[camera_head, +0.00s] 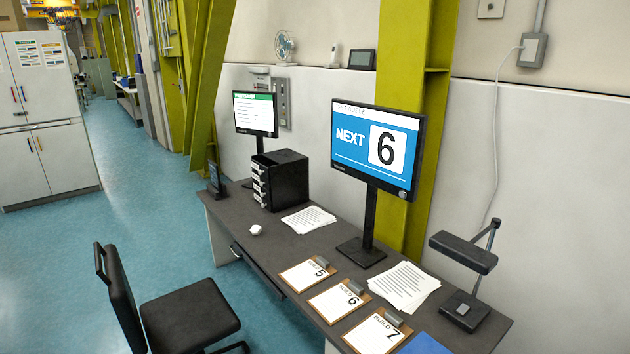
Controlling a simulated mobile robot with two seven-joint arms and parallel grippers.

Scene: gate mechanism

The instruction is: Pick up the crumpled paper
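The crumpled paper (256,230) is a small white ball. It lies on the dark grey desk (262,252) near the front edge, left of a stack of printed sheets and in front of the black drawer unit. Nothing touches it. Neither of my grippers shows in the head view.
A black chair (189,316) stands in front of the desk. Blue floor (130,225) is clear at left.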

